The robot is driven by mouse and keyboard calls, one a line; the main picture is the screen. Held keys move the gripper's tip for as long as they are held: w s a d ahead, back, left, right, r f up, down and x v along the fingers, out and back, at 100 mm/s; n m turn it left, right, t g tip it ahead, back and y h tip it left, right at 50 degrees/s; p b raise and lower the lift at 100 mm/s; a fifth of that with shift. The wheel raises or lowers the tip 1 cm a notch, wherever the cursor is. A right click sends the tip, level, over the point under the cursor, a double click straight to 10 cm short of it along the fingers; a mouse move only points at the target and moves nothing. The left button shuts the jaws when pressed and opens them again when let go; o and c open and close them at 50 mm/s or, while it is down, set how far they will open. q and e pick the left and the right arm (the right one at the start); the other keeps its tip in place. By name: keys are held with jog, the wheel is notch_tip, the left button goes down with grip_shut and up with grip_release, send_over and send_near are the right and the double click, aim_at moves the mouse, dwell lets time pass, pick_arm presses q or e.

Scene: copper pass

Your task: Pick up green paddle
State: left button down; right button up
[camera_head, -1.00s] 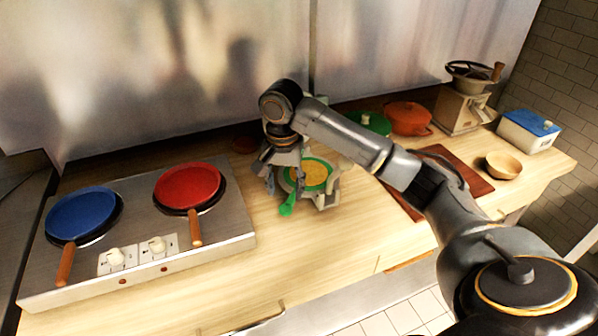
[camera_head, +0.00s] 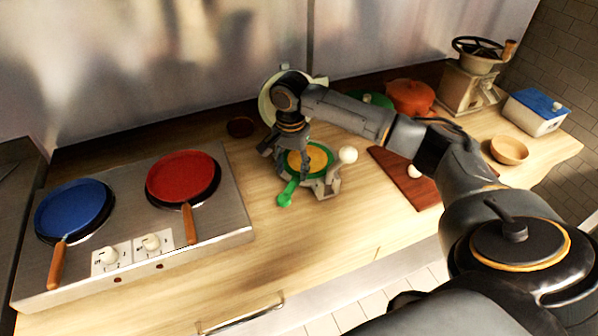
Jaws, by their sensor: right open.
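The green paddle (camera_head: 286,194) has a round head with an orange-yellow face and a short green handle pointing toward the front edge. Its head rests in or on a pale grey stand (camera_head: 331,185) on the wooden counter. My right gripper (camera_head: 283,160) is open and points down at the left side of the paddle's head, close above it. I cannot tell whether a finger touches the paddle. The gripper and wrist hide part of the stand. My left gripper is not in view.
A steel stove (camera_head: 215,243) with a blue pan (camera_head: 73,208) and a red pan (camera_head: 181,176) stands to the left. A brown board (camera_head: 405,188), wooden bowl (camera_head: 509,149), orange pot (camera_head: 411,96) and grinder (camera_head: 470,82) are to the right. Counter in front of the paddle is clear.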

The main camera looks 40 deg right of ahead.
aim_at(293, 183)
notch_tip(293, 183, down, 4)
jog(key=shift+s+r+p, duration=0.15)
jog(key=shift+r+p, duration=0.05)
jog(key=shift+p, duration=0.3)
jog(key=shift+f, duration=0.2)
jog(key=c, duration=1)
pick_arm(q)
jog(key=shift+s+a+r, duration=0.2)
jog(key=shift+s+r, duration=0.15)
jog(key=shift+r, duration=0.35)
pick_arm(e)
grip_shut()
